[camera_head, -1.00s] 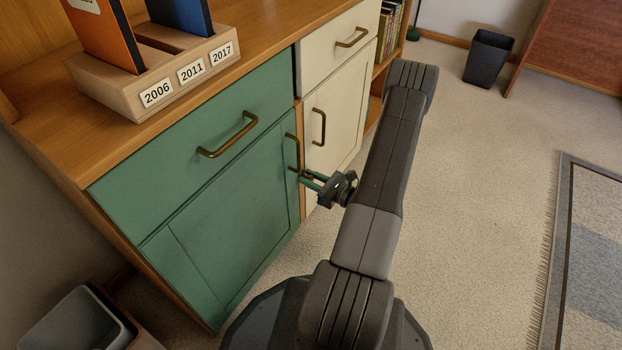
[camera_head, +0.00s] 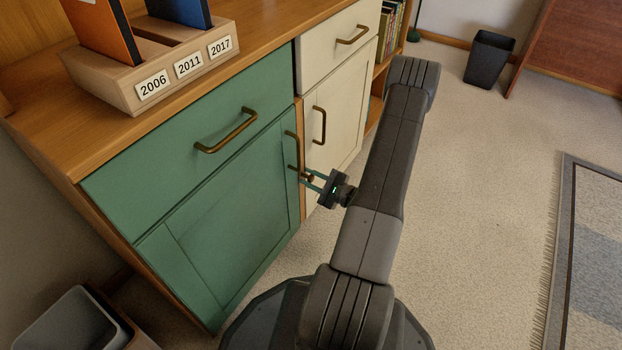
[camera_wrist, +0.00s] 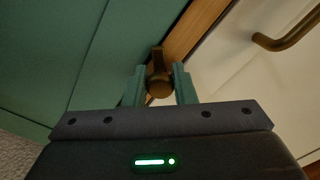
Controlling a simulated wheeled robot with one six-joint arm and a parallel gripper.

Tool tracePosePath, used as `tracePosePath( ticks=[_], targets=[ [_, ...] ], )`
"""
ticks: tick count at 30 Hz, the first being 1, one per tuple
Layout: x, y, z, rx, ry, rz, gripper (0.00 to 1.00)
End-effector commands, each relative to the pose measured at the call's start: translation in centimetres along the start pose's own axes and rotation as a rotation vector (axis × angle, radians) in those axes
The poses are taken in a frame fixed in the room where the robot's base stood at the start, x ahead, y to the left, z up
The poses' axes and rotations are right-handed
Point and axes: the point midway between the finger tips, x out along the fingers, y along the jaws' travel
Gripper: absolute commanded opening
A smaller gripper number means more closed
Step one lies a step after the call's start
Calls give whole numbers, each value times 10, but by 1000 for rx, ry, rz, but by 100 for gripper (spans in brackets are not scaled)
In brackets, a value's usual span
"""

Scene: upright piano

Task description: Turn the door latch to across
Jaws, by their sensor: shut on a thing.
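The door latch (camera_wrist: 158,58) is a small dark brass piece with a round knob, on the edge of the green door (camera_head: 228,215) beside the wooden strip. In the wrist view its bar points up in the picture from the knob, slanted relative to the strip. My gripper (camera_wrist: 160,86) is shut on the latch, with one teal finger on each side of the knob. In the head view my gripper (camera_head: 311,181) reaches the latch from the right; the latch is small there and partly hidden by the fingers.
Brass handles sit close by on the green door (camera_head: 293,150) and the cream door (camera_head: 319,126). A green drawer (camera_head: 190,150) is above. A grey bin (camera_head: 70,325) stands at the lower left. Open carpet (camera_head: 480,190) lies to the right.

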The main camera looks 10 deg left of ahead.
Motion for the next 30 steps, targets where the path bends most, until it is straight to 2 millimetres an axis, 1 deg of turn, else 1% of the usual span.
tracePosePath(
  ticks=[18,24,30],
  targets=[
    [0,2,-1,-572,1,1,2],
    [0,2,-1,-721,1,1,2],
    [0,3,-1,-826,1,1,2]
  ],
)
